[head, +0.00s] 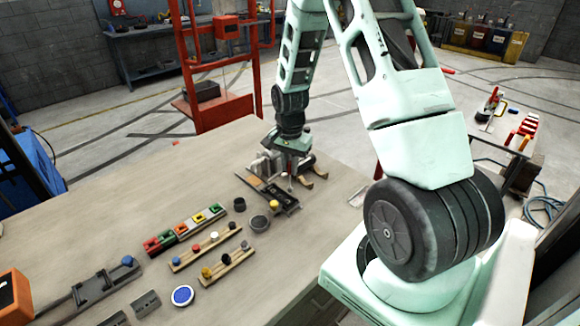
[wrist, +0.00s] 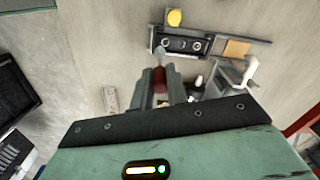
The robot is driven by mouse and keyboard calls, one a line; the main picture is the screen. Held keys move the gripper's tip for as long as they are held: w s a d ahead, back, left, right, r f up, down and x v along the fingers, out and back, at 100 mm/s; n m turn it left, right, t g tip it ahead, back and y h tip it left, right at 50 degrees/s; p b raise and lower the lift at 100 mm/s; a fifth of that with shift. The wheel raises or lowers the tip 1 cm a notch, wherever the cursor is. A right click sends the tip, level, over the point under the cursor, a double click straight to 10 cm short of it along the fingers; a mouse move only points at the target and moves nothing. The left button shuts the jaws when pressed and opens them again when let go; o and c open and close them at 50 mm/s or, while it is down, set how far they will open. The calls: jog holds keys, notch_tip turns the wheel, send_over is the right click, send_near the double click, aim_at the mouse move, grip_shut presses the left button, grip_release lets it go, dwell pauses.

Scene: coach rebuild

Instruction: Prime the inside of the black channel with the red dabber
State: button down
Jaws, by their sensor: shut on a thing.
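My gripper (head: 290,172) is low over the far right of the workbench. In the wrist view my gripper (wrist: 160,90) is shut on the red dabber (wrist: 160,78), its pale tip (wrist: 160,53) pointing away from the fingers. The black channel (wrist: 196,37) lies just beyond the tip, with round metal fittings in it. The tip appears at the channel's near left edge; I cannot tell whether it touches.
A yellow-topped piece (wrist: 174,17) is beside the channel. A dark cup (head: 259,223) stands left of it. Racks with coloured blocks (head: 186,229) and knobs (head: 205,248) stand on the workbench (head: 150,205). A blue-topped round tin (head: 182,295) is near the front.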

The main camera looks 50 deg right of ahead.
jog(key=shift+r+p, duration=0.95)
jog(key=shift+r, duration=0.5)
